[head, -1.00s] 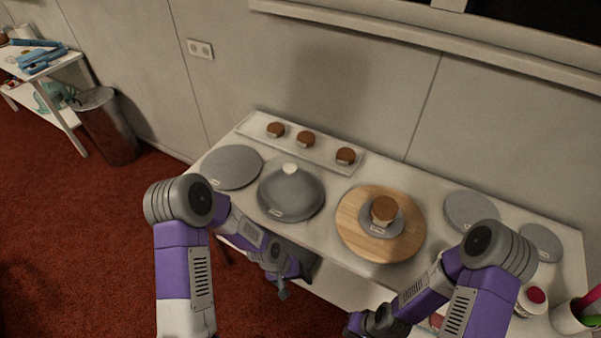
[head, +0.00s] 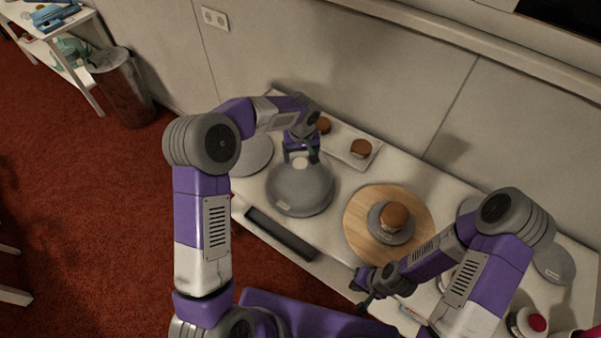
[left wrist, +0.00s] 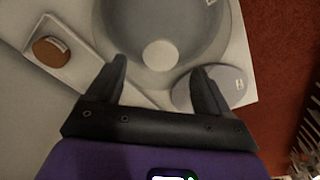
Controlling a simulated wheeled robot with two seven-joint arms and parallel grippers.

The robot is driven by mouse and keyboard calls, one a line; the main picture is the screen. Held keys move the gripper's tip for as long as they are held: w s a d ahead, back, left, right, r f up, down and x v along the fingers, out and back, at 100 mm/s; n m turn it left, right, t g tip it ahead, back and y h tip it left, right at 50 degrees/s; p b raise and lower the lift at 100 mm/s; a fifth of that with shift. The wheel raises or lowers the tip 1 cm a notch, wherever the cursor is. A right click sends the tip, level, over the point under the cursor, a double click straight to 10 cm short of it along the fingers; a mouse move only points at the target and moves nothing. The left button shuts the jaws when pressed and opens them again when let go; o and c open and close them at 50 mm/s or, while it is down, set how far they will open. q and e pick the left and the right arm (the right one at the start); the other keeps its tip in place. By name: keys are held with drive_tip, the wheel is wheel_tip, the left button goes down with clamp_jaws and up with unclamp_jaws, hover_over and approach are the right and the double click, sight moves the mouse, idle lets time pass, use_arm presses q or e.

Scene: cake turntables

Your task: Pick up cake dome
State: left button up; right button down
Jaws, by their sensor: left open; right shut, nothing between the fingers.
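The grey cake dome (head: 300,190) sits on the white table, with a pale round knob on top. In the left wrist view the dome (left wrist: 190,35) fills the top middle, and its knob (left wrist: 159,54) shows ahead of and between the fingers. My left gripper (head: 301,157) is open above the dome, its fingertips close to the knob; I cannot tell whether they touch it. It also shows in the left wrist view (left wrist: 160,75). My right gripper (head: 364,292) is shut and empty near the table's front edge, away from the dome.
A wooden turntable (head: 360,228) with a small cake (head: 394,216) on a grey plate stands right of the dome. A white tray (head: 378,145) with small cakes lies behind. A grey disc (head: 252,158) is left of the dome. More discs and a jar (head: 527,321) are at right.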

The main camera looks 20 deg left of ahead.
sight(300, 163)
use_arm(q)
wheel_tip(300, 163, down, 4)
drive_tip(key=shift+w+a+r, duration=0.1)
drive_tip(key=shift+r, duration=0.05)
clamp_jaws()
idle(0.4)
